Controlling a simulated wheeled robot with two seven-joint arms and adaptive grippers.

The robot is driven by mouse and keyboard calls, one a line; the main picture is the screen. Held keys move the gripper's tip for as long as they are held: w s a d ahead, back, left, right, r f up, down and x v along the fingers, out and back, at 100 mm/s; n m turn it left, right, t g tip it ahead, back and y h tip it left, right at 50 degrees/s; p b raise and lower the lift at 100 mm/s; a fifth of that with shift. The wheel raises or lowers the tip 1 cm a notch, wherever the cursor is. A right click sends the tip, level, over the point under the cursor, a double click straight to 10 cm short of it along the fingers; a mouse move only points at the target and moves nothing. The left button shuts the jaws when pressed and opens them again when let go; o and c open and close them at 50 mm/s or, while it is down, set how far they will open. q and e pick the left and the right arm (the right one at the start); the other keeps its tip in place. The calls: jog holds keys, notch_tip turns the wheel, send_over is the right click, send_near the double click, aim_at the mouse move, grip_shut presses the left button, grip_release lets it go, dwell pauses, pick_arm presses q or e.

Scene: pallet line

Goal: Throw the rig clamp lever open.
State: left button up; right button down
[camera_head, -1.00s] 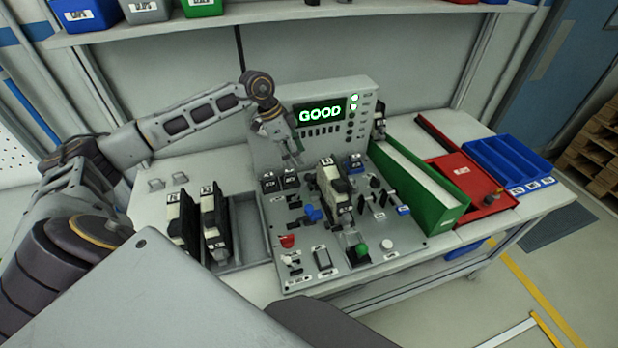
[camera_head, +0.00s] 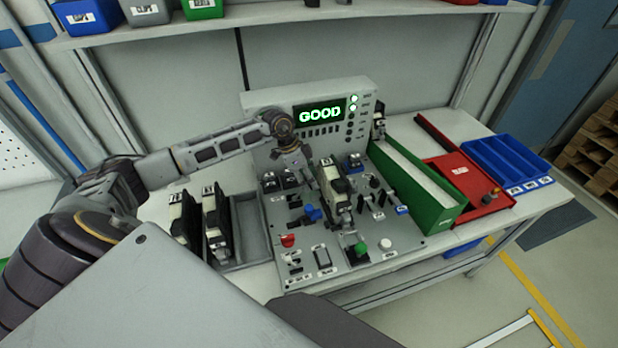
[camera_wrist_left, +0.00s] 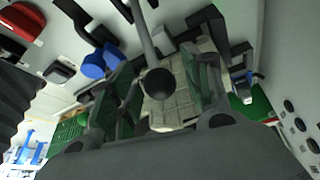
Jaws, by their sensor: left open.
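The rig clamp lever (camera_wrist_left: 146,35) shows in the left wrist view as a thin grey rod ending in a dark ball knob (camera_wrist_left: 160,83). The knob lies between the fingers of my open left gripper (camera_wrist_left: 168,72), with no clear contact. In the head view my left gripper (camera_head: 303,172) is at the back of the test rig (camera_head: 272,212), just left of the pale and black module (camera_head: 334,188) clamped there. The gripper hides the lever in the head view. The module's pale gridded side shows behind the knob in the wrist view. My right gripper is not in view.
A display panel (camera_head: 362,118) reading GOOD stands close behind the gripper. A blue knob (camera_head: 313,213) and several switches crowd the rig. Two modules (camera_head: 215,225) lie in a grey tray at left. A green bin (camera_head: 432,212), a red tray (camera_head: 484,205) and a blue tray (camera_head: 510,160) stand at right.

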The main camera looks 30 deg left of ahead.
pick_arm(q)
jog(key=shift+c, duration=0.3)
grip_shut()
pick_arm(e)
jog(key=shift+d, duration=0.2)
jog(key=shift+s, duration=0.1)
